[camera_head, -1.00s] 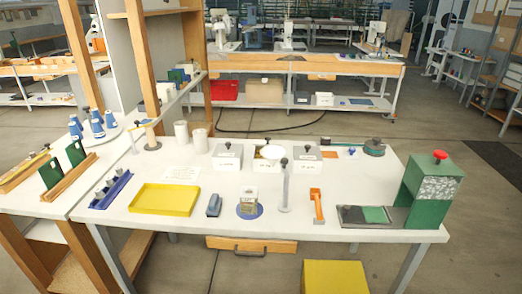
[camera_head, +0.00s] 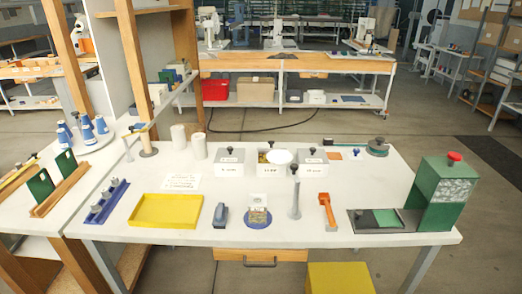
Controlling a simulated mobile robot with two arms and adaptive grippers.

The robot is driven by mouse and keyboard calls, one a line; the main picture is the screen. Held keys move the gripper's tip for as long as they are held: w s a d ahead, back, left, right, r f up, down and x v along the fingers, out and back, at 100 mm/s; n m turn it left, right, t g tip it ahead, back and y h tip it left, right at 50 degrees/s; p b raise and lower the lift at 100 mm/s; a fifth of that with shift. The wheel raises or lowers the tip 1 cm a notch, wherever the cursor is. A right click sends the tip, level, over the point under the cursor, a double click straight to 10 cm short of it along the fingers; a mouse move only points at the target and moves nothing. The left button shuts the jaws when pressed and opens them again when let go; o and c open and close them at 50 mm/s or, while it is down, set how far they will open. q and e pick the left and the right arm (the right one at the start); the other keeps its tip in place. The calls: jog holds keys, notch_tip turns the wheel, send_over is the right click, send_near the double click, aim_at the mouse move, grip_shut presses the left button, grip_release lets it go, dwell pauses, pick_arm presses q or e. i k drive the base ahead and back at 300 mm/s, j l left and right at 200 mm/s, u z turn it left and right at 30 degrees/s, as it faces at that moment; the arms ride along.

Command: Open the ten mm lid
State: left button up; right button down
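Three small white boxes stand in a row at the back middle of the white table. The left box (camera_head: 229,168) and the right box (camera_head: 313,169) have grey lids with dark knobs. The right box's lid (camera_head: 313,157) looks shut. The middle box (camera_head: 268,171) shows yellowish contents at its top, with a white round disc (camera_head: 279,156) over its right part. The front labels are small; the right one seems to read 10 mm, but I cannot be sure. Neither of my grippers is in view.
A metal post (camera_head: 295,196) with a dark knob stands before the right box. White cylinders (camera_head: 178,137) stand left of the boxes.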

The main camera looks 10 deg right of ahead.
aim_at(272, 142)
jog(key=i+j+z, duration=0.1)
jog(key=j, duration=0.25)
jog(key=i+j, duration=0.25)
jog(key=i+j+z, duration=0.15)
jog(key=j, duration=0.25)
jog(key=i+j, duration=0.2)
jog(key=j, duration=0.15)
jog(key=i+j+z, duration=0.15)
jog(key=j, duration=0.2)
jog(key=i+j, duration=0.15)
jog(key=j, duration=0.25)
jog(key=z, duration=0.05)
